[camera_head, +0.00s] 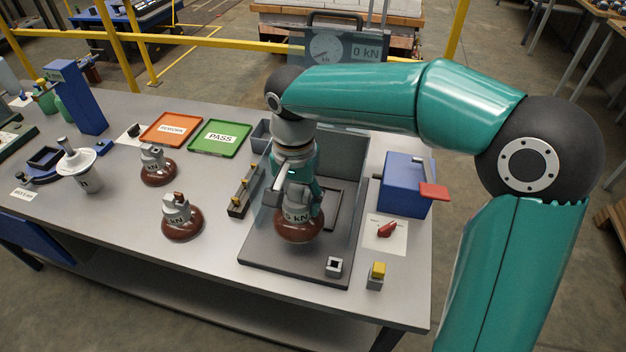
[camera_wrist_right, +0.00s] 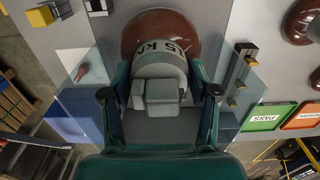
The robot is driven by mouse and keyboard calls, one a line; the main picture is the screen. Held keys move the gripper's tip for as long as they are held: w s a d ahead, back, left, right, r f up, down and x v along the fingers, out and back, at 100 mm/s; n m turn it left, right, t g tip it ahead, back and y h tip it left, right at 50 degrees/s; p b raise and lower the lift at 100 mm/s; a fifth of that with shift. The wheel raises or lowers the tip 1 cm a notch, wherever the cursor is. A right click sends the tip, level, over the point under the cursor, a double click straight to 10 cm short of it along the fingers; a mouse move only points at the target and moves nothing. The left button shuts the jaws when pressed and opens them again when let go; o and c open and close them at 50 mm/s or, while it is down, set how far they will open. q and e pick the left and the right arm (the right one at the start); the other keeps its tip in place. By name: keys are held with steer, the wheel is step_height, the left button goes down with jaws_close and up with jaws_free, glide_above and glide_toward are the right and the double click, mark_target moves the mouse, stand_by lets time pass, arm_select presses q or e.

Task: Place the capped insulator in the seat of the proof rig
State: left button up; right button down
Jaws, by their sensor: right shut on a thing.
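My right gripper (camera_head: 292,190) is shut on the grey cap of a brown insulator (camera_head: 298,232), marked with a kN label. The insulator hangs upright, brown disc down, over the dark base plate (camera_head: 275,262) of the proof rig. I cannot tell whether it touches the plate. In the right wrist view, the fingers of the gripper (camera_wrist_right: 160,95) stand either side of the grey cap (camera_wrist_right: 160,66), with the brown disc (camera_wrist_right: 180,25) beyond. A dark square outline (camera_head: 335,208), possibly the seat, shows partly behind the insulator. My left gripper is not in view.
Orange (camera_head: 172,129) and green PASS (camera_head: 220,137) trays lie behind. A gauge box (camera_head: 340,48) reads 0 kN. A blue box (camera_head: 405,185) with a red handle stands right.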

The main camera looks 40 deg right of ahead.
steer(key=w+d+p, duration=0.2)
steer(key=w+d, duration=0.5)
steer(key=d, duration=0.1)
steer(key=shift+s+f, duration=0.15)
steer(key=shift+f, duration=1.3)
steer(key=shift+s+f, duration=0.1)
steer(key=shift+f, duration=1.35)
steer(key=shift+w+d+f+p, duration=0.1)
steer(key=shift+w+f+p, duration=0.1)
steer(key=shift+f+p, duration=0.3)
steer(key=shift+f, duration=0.15)
steer(key=shift+c, duration=1.4)
jaws_free()
